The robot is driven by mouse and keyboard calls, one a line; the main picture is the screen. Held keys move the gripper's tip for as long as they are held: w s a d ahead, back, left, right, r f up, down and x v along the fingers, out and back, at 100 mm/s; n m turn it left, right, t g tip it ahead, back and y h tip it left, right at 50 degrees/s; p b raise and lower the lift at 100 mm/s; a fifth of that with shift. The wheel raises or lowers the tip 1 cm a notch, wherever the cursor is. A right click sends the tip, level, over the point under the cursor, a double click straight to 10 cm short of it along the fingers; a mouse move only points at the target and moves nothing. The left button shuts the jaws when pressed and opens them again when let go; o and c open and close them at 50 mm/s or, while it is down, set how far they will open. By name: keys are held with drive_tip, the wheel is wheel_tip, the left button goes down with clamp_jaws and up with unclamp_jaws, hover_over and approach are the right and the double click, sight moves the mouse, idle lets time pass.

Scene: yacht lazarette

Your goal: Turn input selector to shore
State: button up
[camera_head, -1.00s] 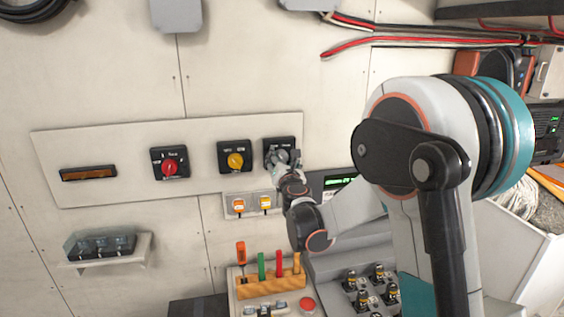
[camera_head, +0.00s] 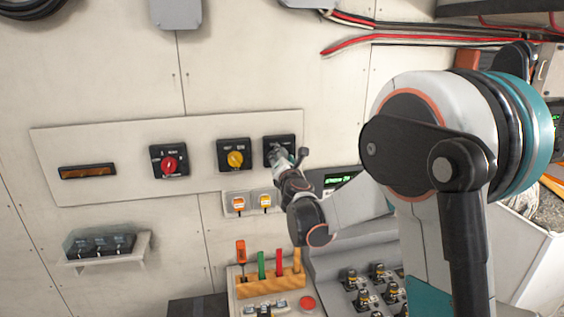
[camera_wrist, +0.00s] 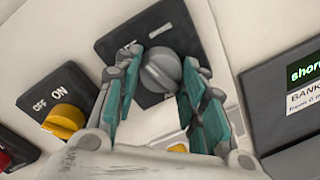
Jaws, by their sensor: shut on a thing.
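The input selector looks to be the black square plate (camera_head: 279,139) at the right end of the wall panel. Its round grey knob (camera_wrist: 161,70) shows in the wrist view, with pale labels on the plate that I cannot read. My gripper (camera_wrist: 158,88) is shut on the knob, its teal-padded fingers on either side. In the head view my gripper (camera_head: 287,158) is at the plate and hides most of the knob. I cannot tell exactly which label the knob points at.
Left of the selector are a yellow OFF/ON knob (camera_head: 235,160) and a red knob (camera_head: 169,164). Orange switches (camera_head: 239,204) sit just below. A lit display (camera_wrist: 305,72), partly cut off, shows green text beginning "shor". Tools in a wooden rack (camera_head: 271,284) stand lower down.

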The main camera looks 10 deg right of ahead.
drive_tip(key=shift+r+m+g+y+b, duration=0.15)
drive_tip(key=shift+m+b, duration=0.3)
drive_tip(key=shift+m, duration=1.6)
drive_tip(key=shift+f+m+g+y+b, duration=0.15)
drive_tip(key=shift+m+b, duration=0.3)
drive_tip(key=shift+m, duration=1.6)
drive_tip(key=shift+r, duration=0.1)
drive_tip(key=o, duration=1.1)
drive_tip(key=shift+c, duration=0.2)
drive_tip(key=s, duration=1.2)
drive_tip(key=shift+a+r, duration=0.2)
drive_tip(key=shift+r, duration=0.2)
